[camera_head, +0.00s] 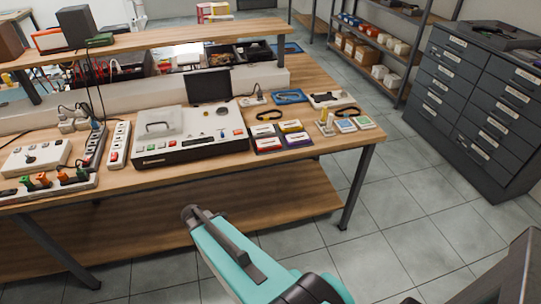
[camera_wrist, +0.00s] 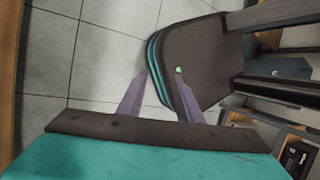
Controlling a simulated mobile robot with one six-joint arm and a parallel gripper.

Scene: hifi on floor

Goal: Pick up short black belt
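Two small black belt loops lie on the wooden workbench (camera_head: 235,172) in the head view. One black belt (camera_head: 269,115) is right of the cassette deck, just behind the cassettes. Another black belt (camera_head: 348,112) lies farther right, near the bench's right end. I cannot tell which one is the shorter. My gripper (camera_wrist: 163,73) shows in the wrist view with its two fingers apart and nothing between them. Floor tiles and a teal and dark body are beyond the fingers; no belt is in that view. In the head view, my teal arm is in front of the bench, away from both belts.
A cassette deck (camera_head: 180,150) with an upright dark lid stands mid-bench. Power strips (camera_head: 119,145) are at left. A dark drawer cabinet (camera_head: 465,110) stands right; the floor between is clear.

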